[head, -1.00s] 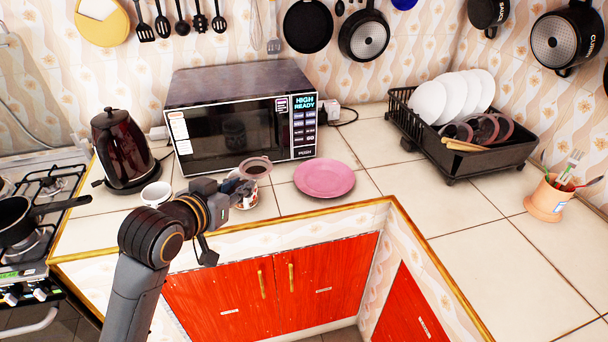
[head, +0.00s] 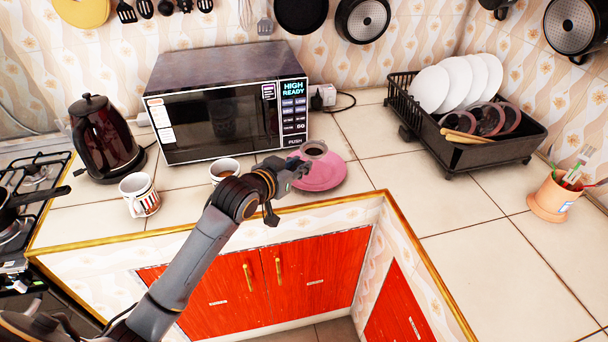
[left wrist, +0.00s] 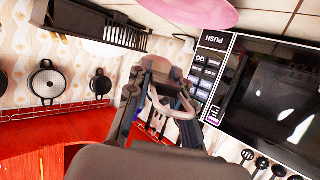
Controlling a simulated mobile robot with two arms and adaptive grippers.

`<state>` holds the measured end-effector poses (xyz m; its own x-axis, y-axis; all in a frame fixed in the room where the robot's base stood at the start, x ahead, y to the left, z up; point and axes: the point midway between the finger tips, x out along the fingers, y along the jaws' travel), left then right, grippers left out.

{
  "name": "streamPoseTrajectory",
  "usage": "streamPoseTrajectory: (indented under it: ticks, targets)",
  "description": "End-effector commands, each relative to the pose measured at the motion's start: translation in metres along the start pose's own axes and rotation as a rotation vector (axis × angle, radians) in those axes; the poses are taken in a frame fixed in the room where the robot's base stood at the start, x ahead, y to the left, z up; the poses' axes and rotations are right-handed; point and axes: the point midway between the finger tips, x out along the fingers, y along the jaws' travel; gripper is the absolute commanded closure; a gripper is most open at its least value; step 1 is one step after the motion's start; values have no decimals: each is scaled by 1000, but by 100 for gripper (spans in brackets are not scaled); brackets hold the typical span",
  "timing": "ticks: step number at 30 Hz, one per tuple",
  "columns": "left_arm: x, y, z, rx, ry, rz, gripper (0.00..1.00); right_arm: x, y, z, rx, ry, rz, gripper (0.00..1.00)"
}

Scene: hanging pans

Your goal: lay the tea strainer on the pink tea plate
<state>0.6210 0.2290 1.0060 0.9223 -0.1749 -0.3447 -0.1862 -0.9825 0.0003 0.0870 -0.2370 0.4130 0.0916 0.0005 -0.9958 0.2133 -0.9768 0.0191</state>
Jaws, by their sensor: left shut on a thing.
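The tea strainer (head: 315,149) is a small round piece with a dark bowl and a paler rim. My left gripper (head: 298,166) is shut on it, and in the head view it appears over the back part of the pink tea plate (head: 328,180). I cannot tell how high it is above the plate. The plate lies flat on the tiled counter, partly hidden by the gripper. In the left wrist view the gripper (left wrist: 163,92) is in the middle and the plate (left wrist: 195,12) shows at the top edge. My right gripper is not in view.
Two mugs stand left of the plate, a striped one (head: 140,196) and one (head: 224,168) close to my arm. The microwave (head: 225,105) is behind, the kettle (head: 103,140) to the left. A black dish rack (head: 470,150) stands right. Counter between plate and rack is clear.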

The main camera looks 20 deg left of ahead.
Motion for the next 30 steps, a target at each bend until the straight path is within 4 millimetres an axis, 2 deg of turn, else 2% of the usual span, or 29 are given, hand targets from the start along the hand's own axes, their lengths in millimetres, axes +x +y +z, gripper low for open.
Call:
streamPoseTrajectory:
  ticks: [1,3,9,16,23,30]
  targets:
    - [12,-7,0,-2,-1,-3,100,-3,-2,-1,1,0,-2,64]
    - [26,-11,12,-2,-3,-1,100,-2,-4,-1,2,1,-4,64]
    - [56,-21,31,-1,0,0,100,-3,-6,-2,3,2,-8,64]
    - [70,-26,42,-1,-1,0,100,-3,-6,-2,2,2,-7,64]
    - [80,-27,67,-1,-1,0,100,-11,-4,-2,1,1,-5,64]
    - [81,-27,70,0,1,0,100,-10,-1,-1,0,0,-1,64]
